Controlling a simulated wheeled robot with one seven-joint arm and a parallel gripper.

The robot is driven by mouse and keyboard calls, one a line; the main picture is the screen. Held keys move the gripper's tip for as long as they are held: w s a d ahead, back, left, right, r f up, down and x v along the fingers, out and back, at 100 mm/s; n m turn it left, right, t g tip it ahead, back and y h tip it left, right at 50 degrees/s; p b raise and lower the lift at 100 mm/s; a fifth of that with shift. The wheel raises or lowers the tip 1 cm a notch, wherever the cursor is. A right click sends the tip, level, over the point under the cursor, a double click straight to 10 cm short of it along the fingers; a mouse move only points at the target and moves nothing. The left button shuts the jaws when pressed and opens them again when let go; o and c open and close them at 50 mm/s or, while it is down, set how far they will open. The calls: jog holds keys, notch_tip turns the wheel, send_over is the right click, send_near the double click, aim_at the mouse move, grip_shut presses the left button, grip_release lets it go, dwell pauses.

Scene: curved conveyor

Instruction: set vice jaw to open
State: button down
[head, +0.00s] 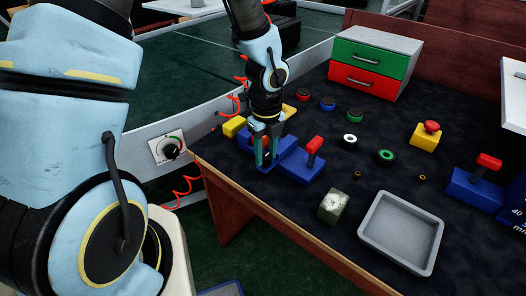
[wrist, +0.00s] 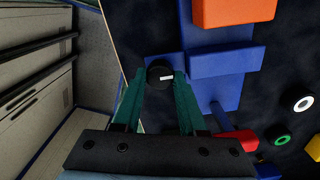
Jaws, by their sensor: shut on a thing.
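The blue vice (wrist: 222,62) lies on the dark bench top, with long blue blocks and an orange block (wrist: 235,12) at the top of the wrist view. In the head view my gripper (head: 265,163) reaches down over it and hides much of it. A round black knob (wrist: 159,77) with a white mark sits at a small blue block at the vice's left side. My gripper (wrist: 162,84) is shut on this knob, one teal finger on each side. The jaw gap cannot be made out clearly.
A blue base with a red lever (head: 315,144) stands close right of my gripper. The bench's front edge is near.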

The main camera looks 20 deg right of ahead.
jog(key=c, duration=0.8)
grip_release()
jog(key=shift+s+d, duration=0.1)
jog(key=shift+s, duration=0.1)
jog(key=shift+o, duration=0.2)
notch_tip(320, 180, up, 11)
jog(key=shift+p, duration=0.4)
jog(key=shift+f, duration=0.1)
jog(key=w+a+r+n, duration=0.2)
jog(key=a+n, duration=1.1)
jog(key=n, duration=0.3)
jog(key=w+a+r+n+t, duration=0.1)
jog(key=w+a+r+n, duration=0.1)
jog(key=a+n, duration=1.2)
jog(key=shift+w+n+t, duration=0.15)
jog(key=shift+n+t, duration=0.15)
jog(key=shift+n, duration=0.8)
